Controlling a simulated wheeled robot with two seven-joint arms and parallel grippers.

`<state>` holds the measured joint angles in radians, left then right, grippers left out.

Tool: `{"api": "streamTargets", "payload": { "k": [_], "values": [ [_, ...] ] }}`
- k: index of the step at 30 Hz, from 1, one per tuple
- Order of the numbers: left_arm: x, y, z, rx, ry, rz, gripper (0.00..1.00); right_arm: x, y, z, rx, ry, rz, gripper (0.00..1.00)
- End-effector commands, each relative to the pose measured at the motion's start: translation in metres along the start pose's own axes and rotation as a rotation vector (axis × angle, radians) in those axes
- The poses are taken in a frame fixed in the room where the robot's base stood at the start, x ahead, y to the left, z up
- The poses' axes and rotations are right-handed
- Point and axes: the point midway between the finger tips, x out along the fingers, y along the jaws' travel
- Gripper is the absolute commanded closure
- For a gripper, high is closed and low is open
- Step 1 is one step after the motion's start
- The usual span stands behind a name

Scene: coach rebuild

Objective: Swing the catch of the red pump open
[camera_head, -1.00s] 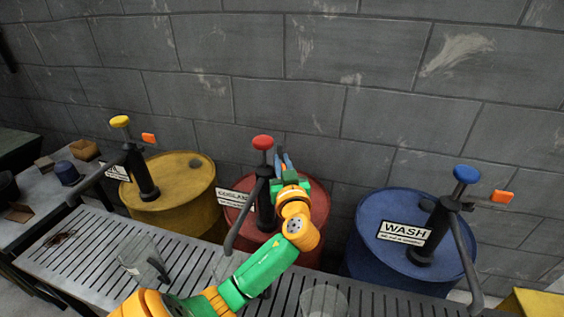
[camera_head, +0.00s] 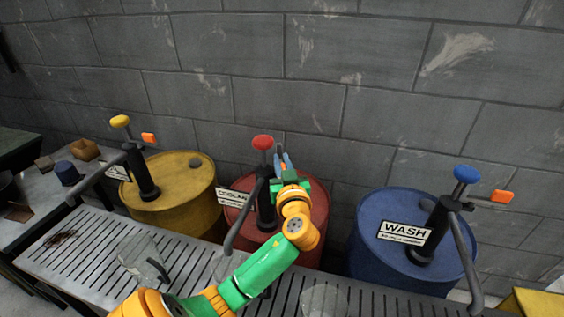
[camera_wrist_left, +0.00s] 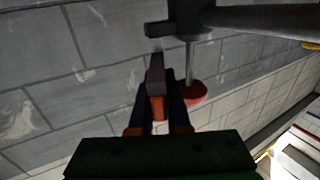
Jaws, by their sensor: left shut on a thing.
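The red pump (camera_head: 265,196) stands on the red drum (camera_head: 317,203), with its red knob (camera_head: 262,142) raised on a rod. In the wrist view the same red knob (camera_wrist_left: 195,92) is just right of my fingers, with the grey pump head (camera_wrist_left: 190,22) above. My left gripper (camera_head: 284,160) is beside the pump head, on its right. In the wrist view its fingers are shut on the orange-tipped catch (camera_wrist_left: 158,106), whose grey arm runs toward the pump head. In the head view my gripper hides the catch. My right gripper is not in view.
A yellow drum (camera_head: 178,202) with its pump is at left, a blue drum (camera_head: 375,262) with its pump at right. Both pumps have orange-tipped catches. A slatted rack (camera_head: 85,245) with clear jugs (camera_head: 138,256) runs in front. A block wall (camera_head: 350,60) stands behind.

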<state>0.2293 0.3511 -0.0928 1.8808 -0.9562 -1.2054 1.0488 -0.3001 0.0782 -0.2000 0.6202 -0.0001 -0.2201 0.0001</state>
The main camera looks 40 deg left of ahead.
Motion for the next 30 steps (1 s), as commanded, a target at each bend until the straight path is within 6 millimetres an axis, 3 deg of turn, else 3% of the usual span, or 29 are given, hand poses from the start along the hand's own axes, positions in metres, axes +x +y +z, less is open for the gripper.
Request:
{"api": "streamTargets", "payload": {
  "k": [14, 22, 30],
  "values": [
    [-0.0001, 0.0000, 0.0006, 0.001, -0.001, 0.000, 1.00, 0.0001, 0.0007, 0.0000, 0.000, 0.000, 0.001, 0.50],
    [0.0003, -0.0039, 0.0010, 0.000, -0.002, 0.161, 1.00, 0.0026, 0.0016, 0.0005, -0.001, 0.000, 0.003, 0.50],
    [0.0003, -0.0035, 0.0009, 0.001, -0.002, 0.174, 1.00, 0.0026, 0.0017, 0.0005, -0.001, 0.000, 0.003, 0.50]
  ]
}}
